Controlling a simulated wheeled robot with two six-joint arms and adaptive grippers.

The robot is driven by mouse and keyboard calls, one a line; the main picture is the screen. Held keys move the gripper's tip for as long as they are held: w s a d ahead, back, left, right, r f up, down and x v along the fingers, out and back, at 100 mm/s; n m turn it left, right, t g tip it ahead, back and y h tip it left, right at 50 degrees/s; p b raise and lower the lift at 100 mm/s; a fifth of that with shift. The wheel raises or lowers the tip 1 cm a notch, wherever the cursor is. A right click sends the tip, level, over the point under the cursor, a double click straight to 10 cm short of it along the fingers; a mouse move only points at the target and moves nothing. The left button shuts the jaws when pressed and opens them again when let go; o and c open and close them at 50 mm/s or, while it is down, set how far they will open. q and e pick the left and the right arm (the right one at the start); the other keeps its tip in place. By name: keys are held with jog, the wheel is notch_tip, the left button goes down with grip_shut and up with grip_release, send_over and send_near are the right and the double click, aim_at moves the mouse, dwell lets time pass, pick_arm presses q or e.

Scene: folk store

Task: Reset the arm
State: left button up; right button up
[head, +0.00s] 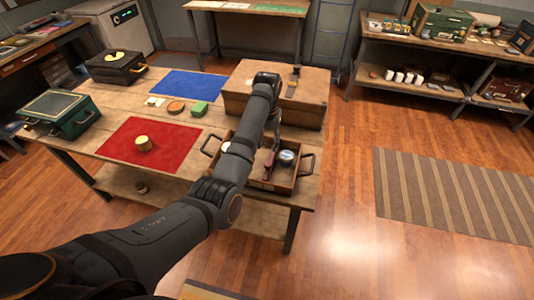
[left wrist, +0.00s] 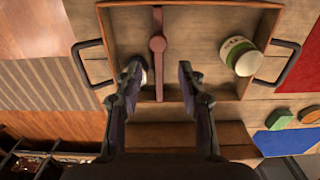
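My left arm reaches in from the lower left of the head view. Its gripper (head: 272,138) points down over a shallow wooden tray (head: 298,182) with dark handles. In the left wrist view the two fingers of this gripper (left wrist: 160,72) are apart with nothing held between them. A reddish-brown bar (left wrist: 158,45) lies in the tray (left wrist: 200,110) between and below the fingers. A white and green can (left wrist: 241,56) is at the tray's right. My right gripper is not seen.
A large wooden box (head: 305,100) stands right behind the tray. A red mat (head: 170,160) with a round yellowish item (head: 143,144), a blue mat (head: 190,84), a green case (head: 60,115) and a dark case (head: 115,66) share the table. Floor to the right is open.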

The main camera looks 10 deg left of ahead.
pick_arm(q)
jog(key=shift+r, duration=0.9)
jog(key=shift+f, duration=0.1)
